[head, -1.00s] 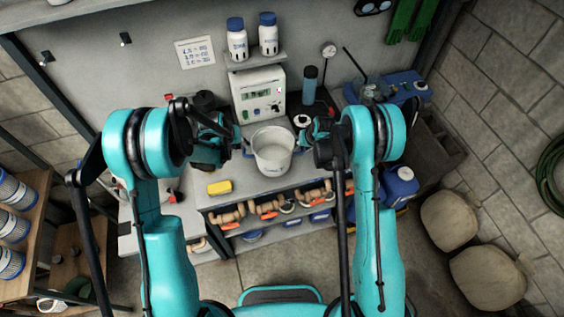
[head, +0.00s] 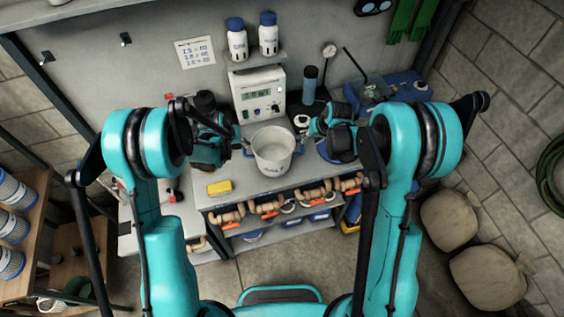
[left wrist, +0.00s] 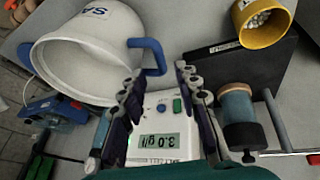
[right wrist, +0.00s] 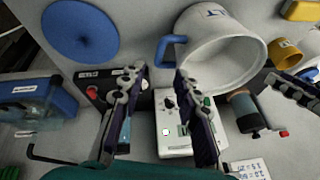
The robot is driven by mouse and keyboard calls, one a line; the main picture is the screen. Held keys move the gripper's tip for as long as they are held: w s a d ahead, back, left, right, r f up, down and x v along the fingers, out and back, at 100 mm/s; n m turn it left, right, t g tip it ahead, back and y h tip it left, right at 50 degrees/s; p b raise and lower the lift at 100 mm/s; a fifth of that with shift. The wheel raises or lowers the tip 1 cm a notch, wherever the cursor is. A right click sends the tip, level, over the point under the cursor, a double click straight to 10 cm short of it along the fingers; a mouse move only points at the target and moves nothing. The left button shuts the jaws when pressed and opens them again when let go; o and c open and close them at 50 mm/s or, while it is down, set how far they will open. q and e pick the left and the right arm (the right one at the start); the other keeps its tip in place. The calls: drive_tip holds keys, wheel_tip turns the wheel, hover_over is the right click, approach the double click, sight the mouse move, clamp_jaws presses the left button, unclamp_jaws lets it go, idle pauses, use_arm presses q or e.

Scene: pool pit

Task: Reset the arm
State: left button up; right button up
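A white bucket (head: 272,152) with blue handles stands on the bench between my two grippers, holding pale contents. My left gripper (head: 241,146) is beside its left side; in the left wrist view (left wrist: 158,78) the fingers are apart, with the bucket's blue handle (left wrist: 152,55) just beyond the tips. I cannot tell whether they touch it. My right gripper (head: 307,136) is to the bucket's right; in the right wrist view (right wrist: 157,78) its fingers are apart and empty, with the other blue handle (right wrist: 168,48) beyond and near the right finger.
A white meter (head: 258,95) stands behind the bucket, with two blue-capped bottles (head: 252,38) on a shelf above. A yellow block (head: 219,187) lies at the bench's front left. A blue round lid (right wrist: 80,32) lies right of the bucket. Sacks (head: 487,278) stand on the floor at right.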

use_arm(q)
drive_tip(key=shift+r, duration=0.1)
idle(0.3)
